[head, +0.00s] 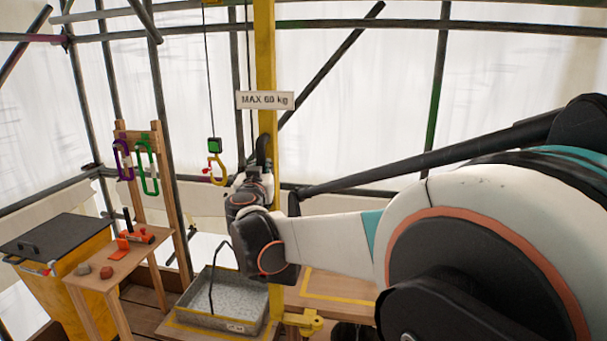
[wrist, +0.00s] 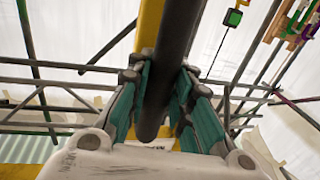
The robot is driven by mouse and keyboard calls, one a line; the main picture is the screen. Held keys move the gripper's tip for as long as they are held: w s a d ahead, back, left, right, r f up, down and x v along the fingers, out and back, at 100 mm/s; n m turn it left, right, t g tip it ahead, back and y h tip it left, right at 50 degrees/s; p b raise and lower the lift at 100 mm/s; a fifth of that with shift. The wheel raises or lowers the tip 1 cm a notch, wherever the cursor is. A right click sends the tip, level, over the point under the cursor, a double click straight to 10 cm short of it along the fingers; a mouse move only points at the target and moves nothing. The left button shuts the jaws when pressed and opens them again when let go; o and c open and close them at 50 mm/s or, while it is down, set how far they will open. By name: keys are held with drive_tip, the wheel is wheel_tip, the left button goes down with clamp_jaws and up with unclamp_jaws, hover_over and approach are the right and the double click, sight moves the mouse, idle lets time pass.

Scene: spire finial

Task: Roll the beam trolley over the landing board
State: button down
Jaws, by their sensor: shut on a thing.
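In the wrist view my gripper (wrist: 160,100) has its teal fingers on both sides of a thick dark bar (wrist: 182,35) and is shut on it. In the head view my gripper is at the yellow post (head: 265,60), largely hidden by my wrist. The beam trolley is not clearly visible; a small yellow part (head: 213,2) shows at the top edge. A cable drops from there to a green block (head: 214,145) and a yellow hook (head: 216,170), which hangs empty. A yellow-outlined wooden board (head: 340,289), possibly the landing board, lies right of the post, partly behind my arm.
A grey metal tray (head: 225,318) with a dark upright handle stands left of the post. A yellow bin (head: 75,275) stands far left. Purple (head: 122,160) and green (head: 147,168) links hang on a rack.

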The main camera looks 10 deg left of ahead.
drive_tip(key=shift+s+a, duration=0.1)
drive_tip(key=shift+a, duration=1.9)
drive_tip(key=c, duration=1.4)
unclamp_jaws()
drive_tip(key=shift+a, duration=0.1)
drive_tip(key=v, duration=1.2)
drive_tip(key=shift+s, duration=0.2)
